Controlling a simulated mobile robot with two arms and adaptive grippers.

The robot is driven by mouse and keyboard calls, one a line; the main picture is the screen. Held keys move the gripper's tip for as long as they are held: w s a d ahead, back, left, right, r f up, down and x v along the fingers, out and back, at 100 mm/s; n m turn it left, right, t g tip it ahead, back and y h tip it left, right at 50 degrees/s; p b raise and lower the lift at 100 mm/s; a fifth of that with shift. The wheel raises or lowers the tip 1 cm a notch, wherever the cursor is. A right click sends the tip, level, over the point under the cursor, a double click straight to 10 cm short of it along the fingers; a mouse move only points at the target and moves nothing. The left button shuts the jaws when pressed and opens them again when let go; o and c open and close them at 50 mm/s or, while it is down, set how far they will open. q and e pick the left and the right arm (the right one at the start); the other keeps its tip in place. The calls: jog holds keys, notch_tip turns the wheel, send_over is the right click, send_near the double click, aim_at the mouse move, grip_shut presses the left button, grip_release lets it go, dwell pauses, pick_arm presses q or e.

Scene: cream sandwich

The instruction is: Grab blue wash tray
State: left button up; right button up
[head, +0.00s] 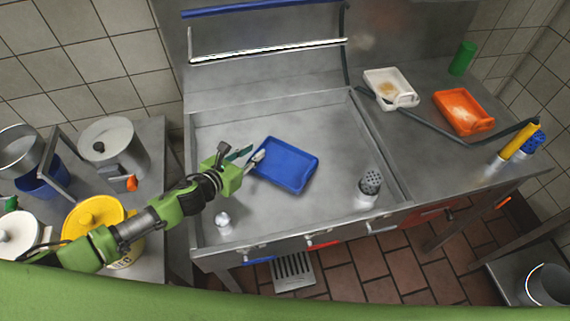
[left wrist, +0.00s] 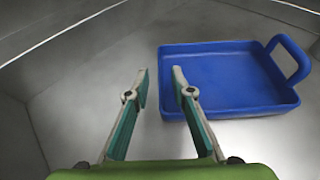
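The blue wash tray (head: 284,164) lies in the steel sink basin, a shallow rectangular tray with a loop handle. It also shows in the left wrist view (left wrist: 222,80), upper right of the fingers, its handle (left wrist: 290,58) at the right. My left gripper (head: 250,156) is at the tray's left edge in the head view. My right gripper is not in view.
A metal shaker (head: 369,188) stands at the basin's right front and a small round-topped item (head: 222,220) at its left front. A white tray (head: 391,89) and an orange tray (head: 463,112) sit on the right counter. Pots and a yellow-lidded container (head: 93,216) stand at left.

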pick_arm(q)
jog(key=x, duration=0.4)
jog(key=shift+w+r, duration=0.1)
jog(key=shift+r, duration=0.05)
jog(key=shift+c, duration=0.3)
grip_shut()
jog(key=shift+r, duration=0.1)
